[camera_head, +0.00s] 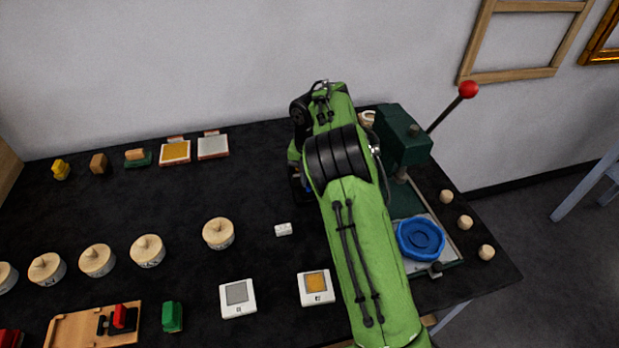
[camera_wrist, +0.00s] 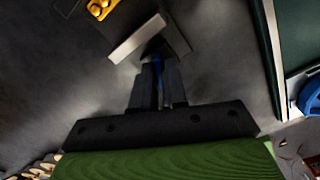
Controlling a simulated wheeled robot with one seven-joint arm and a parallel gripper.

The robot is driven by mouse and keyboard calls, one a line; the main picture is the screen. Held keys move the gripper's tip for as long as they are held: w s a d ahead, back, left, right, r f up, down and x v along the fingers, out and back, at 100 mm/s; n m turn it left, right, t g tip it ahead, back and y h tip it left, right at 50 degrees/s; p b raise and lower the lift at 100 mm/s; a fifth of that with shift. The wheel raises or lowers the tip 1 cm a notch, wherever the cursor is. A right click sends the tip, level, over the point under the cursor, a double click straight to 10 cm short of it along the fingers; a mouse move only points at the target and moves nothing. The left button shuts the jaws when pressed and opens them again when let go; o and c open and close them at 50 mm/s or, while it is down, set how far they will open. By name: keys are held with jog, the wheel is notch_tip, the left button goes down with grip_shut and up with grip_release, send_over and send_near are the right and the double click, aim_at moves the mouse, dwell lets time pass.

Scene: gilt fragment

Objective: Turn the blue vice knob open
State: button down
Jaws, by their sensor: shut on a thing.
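In the wrist view my gripper (camera_wrist: 158,72) points at a small pale grey vice (camera_wrist: 140,38) on the dark table. Its two dark fingers are close together, with a bit of the blue vice knob (camera_wrist: 157,62) showing between their tips. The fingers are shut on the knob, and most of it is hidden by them. In the head view my green arm covers the gripper and most of the vice area, so the knob's turn angle cannot be told.
A green press (camera_head: 403,140) with a red-ended lever stands right of my arm, with a blue round dish (camera_head: 420,238) on its base. Several wooden knobbed discs (camera_head: 148,251) lie to the left. A small white block (camera_head: 283,229) lies close to my arm.

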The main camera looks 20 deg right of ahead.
jog(key=c, duration=1.2)
grip_release()
jog(key=shift+o, duration=0.2)
notch_tip(320, 180, up, 16)
jog(key=p, duration=0.7)
jog(key=shift+f, duration=0.1)
